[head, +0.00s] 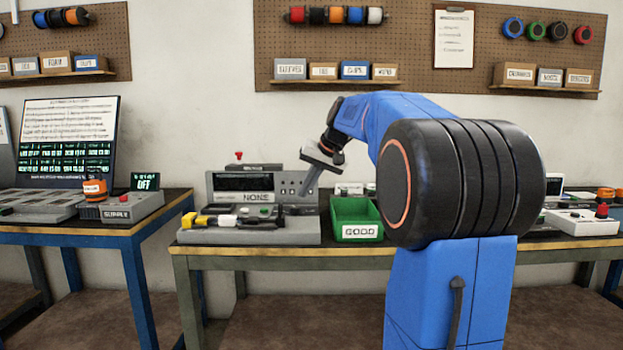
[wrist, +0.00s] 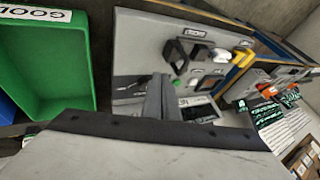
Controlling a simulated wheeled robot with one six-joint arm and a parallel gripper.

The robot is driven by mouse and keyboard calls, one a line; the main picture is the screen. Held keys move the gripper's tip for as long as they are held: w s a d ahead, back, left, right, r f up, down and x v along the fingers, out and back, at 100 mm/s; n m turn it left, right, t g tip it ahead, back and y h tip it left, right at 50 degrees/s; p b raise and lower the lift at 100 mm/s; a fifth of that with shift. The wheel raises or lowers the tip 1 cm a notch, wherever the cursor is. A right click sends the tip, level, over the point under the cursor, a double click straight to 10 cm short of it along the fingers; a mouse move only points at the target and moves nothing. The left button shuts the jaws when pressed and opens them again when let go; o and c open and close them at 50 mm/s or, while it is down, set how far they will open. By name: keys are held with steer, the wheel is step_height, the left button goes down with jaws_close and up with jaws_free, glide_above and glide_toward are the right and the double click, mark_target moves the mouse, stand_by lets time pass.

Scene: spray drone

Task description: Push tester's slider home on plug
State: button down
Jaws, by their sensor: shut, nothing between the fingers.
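The grey tester (head: 250,237) stands on the middle bench, and its display reads NONE. A row of parts lies along its front: a yellow piece (head: 188,220), a white piece (head: 227,221) and black parts to their right. In the wrist view a black block (wrist: 174,52), probably the slider, sits beside the white piece (wrist: 200,50), probably the plug, with the yellow piece (wrist: 243,58) farther right. My gripper (head: 303,194) is shut and empty above the tester's right side. Its fingers also show in the wrist view (wrist: 160,95), apart from the black block.
A green bin (head: 357,209) labelled GOOD stands just right of the tester. The left bench holds another grey unit (head: 120,206), with a small screen reading OFF behind it. My arm hides part of the bench at right.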

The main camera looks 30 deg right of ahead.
mark_target(280, 214)
steer(key=w+a+f, duration=0.2)
steer(key=w+a, duration=0.1)
steer(key=shift+w+a+f, duration=0.1)
steer(key=shift+a+f, duration=0.1)
steer(key=shift+a, duration=0.1)
stand_by(0.3)
steer(key=w+a, duration=0.3)
steer(key=a, duration=0.2)
steer(key=shift+w+a, duration=0.2)
steer(key=shift+w, duration=0.15)
